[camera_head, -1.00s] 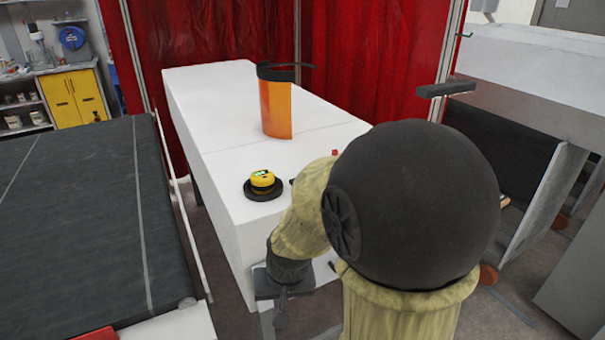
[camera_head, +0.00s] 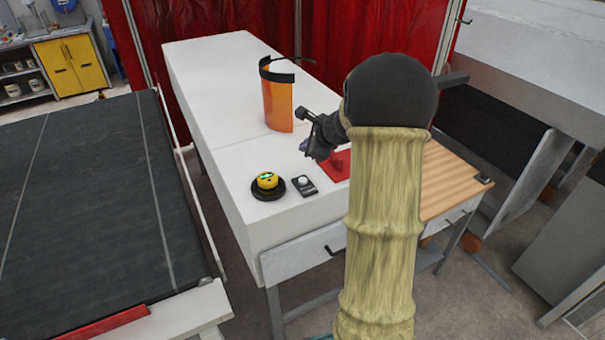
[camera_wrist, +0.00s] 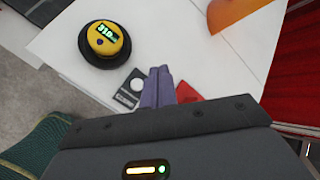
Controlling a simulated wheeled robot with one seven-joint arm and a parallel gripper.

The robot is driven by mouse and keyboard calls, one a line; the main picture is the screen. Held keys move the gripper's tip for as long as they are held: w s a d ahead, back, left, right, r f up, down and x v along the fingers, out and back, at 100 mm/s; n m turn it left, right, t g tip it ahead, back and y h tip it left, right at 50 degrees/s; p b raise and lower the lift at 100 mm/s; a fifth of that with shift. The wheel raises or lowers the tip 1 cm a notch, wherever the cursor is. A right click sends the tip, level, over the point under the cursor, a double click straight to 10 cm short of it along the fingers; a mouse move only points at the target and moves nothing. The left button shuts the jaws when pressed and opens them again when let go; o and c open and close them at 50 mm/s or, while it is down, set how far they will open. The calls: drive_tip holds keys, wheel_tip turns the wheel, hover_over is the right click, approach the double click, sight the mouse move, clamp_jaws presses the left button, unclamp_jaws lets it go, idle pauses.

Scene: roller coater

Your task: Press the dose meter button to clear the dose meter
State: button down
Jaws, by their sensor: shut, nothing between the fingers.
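The dose meter (camera_head: 267,180) is a yellow round device with a lit green display, sitting in a black round base on the white table (camera_head: 225,140). My gripper (camera_head: 311,153) is shut and empty, above the table, behind and to the right of the meter. Its fingers (camera_wrist: 158,88) point past the black plate in the wrist view and are apart from the meter.
An orange visor (camera_head: 278,103) with a black band stands farther back. A red object (camera_head: 338,166) lies near the table's right side, partly behind my arm. A wooden-topped desk (camera_head: 447,182) adjoins on the right. The table's left front is clear.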

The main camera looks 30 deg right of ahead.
sight(306, 182)
drive_tip(key=shift+f, duration=0.2)
wheel_tip(306, 182, down, 9)
drive_tip(key=b, duration=0.8)
drive_tip(key=shift+r, duration=0.2)
drive_tip(key=shift+f, duration=0.1)
idle(1.5)
drive_tip(key=shift+f+b, duration=0.35)
drive_tip(key=shift+b, duration=0.15)
drive_tip(key=shift+f+b, duration=0.4)
drive_tip(key=shift+b, duration=0.1)
idle(0.7)
drive_tip(key=shift+r, duration=0.1)
drive_tip(key=shift+r+p, duration=0.65)
drive_tip(key=shift+r, duration=0.1)
drive_tip(key=shift+r+p, duration=2.1)
drive_tip(key=shift+r, duration=0.4)
